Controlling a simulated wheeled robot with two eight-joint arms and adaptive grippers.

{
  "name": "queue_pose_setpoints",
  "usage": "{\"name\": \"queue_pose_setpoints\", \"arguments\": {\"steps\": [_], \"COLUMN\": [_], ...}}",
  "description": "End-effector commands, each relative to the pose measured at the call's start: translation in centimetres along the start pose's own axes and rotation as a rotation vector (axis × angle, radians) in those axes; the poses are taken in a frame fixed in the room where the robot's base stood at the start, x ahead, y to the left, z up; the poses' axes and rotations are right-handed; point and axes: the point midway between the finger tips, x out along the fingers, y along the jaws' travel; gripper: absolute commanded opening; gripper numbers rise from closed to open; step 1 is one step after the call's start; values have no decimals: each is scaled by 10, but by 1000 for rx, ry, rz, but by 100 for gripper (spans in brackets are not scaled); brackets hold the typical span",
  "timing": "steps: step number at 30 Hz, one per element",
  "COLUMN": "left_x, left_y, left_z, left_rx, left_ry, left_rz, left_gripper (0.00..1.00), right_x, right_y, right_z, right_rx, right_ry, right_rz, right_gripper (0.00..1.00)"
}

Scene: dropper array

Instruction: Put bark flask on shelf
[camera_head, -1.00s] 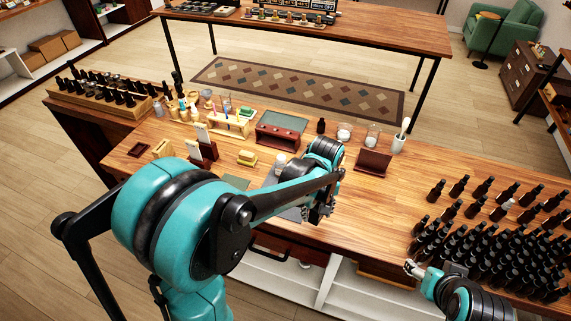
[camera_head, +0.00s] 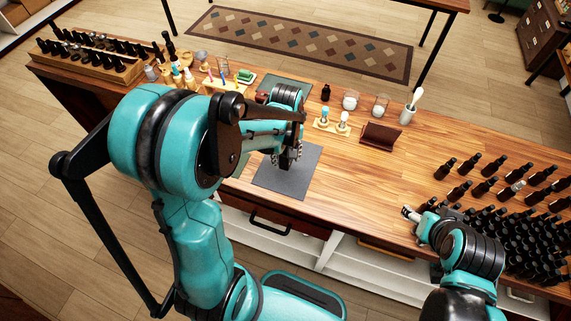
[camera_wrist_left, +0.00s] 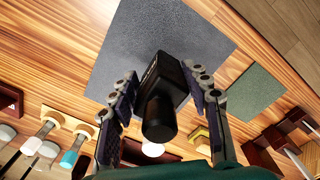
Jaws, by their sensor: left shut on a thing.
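My left gripper (camera_head: 287,160) is over the grey mat (camera_head: 290,182) on the wooden counter. In the left wrist view the left gripper (camera_wrist_left: 165,95) is shut on a dark, square-bodied flask (camera_wrist_left: 160,100) with a round black cap. The cap points toward the camera, and the grey mat (camera_wrist_left: 150,45) shows behind it. No label is readable, and I cannot tell how close the flask is to the mat. My right gripper (camera_head: 411,214) is at the counter's front edge, left of many dark bottles; its jaws are too small to read. White shelving (camera_head: 355,260) shows below the counter.
A holder with two droppers (camera_head: 332,124), a brown stand (camera_head: 380,137) and a white mortar (camera_head: 408,113) stand right of the left gripper. A rack of dark bottles (camera_head: 95,60) is at far left. Many dark bottles (camera_head: 515,225) crowd the right.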

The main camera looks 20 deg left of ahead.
Motion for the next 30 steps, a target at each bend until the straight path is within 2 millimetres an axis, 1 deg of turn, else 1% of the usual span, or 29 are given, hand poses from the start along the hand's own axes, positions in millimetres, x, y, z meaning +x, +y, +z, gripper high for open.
{"name": "queue_pose_setpoints", "arguments": {"steps": [2,7,10,18,22,23,24,25,30], "left_x": [4,30,40,41,45,46,45,44,44], "left_y": [-2,-2,-2,-2,-2,-2,-2,-2,-2], "left_z": [-2,-2,-2,-2,-2,-2,-2,-2,-2], "left_rx": [1,2,1,1,1,1,1,1,1], "left_ry": [0,0,0,0,0,0,0,0,0], "left_rz": [0,0,0,0,0,0,0,0,0], "left_gripper": [10,10,10,10,10,50,61,68,68], "right_x": [1,7,8,8,11,12,11,11,10], "right_y": [0,0,0,0,0,0,0,0,0], "right_z": [1,5,6,6,8,8,8,8,7], "right_rx": [0,0,0,0,0,0,0,0,0], "right_ry": [0,0,0,0,0,0,0,0,0], "right_rz": [0,0,0,0,0,0,0,0,0], "right_gripper": [64,64,64,64,64,64,64,64,64]}}
